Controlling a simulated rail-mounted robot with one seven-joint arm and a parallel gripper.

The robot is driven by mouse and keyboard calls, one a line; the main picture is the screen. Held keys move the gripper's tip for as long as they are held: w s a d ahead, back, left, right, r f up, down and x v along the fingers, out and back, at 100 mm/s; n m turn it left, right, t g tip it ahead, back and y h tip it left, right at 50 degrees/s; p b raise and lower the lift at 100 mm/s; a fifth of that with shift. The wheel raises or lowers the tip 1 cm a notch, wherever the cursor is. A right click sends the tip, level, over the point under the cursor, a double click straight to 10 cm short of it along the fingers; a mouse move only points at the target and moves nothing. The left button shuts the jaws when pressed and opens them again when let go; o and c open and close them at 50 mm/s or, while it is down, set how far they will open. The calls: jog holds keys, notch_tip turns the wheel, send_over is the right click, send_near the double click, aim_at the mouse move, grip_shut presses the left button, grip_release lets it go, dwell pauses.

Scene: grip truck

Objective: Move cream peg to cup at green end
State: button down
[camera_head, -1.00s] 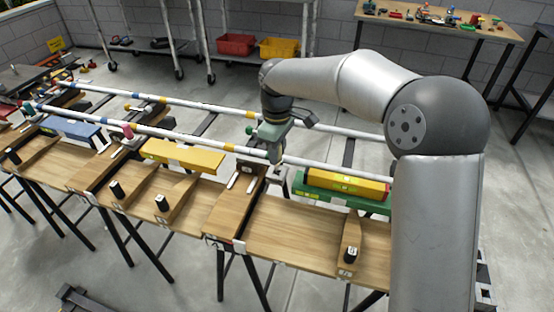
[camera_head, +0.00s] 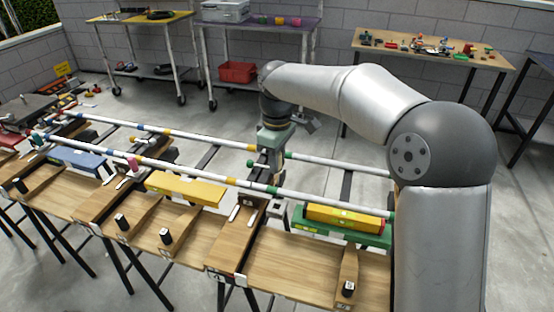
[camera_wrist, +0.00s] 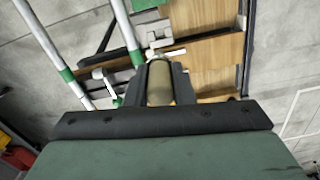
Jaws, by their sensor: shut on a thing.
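My gripper (camera_wrist: 161,78) is shut on the cream peg (camera_wrist: 160,84), which stands between the two fingers in the wrist view. In the head view my gripper (camera_head: 273,172) hangs pointing down between the two white rails, and the peg cannot be made out there. At the green end, a green block (camera_head: 345,232) lies to the right of my gripper. A small black cylinder with a pale top (camera_head: 348,288) stands on a wooden piece in front of that block. I cannot tell whether it is the cup.
The near rail (camera_head: 225,180) passes in front of my gripper; the far rail (camera_head: 200,138) runs behind. A yellow level (camera_head: 344,219) lies on the green block. A yellow block (camera_head: 185,188) and blue block (camera_head: 80,161) lie left. The right wooden tabletop (camera_head: 300,262) has bare room.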

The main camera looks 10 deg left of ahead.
jog(key=shift+r+p, duration=1.55)
jog(key=shift+r, duration=0.25)
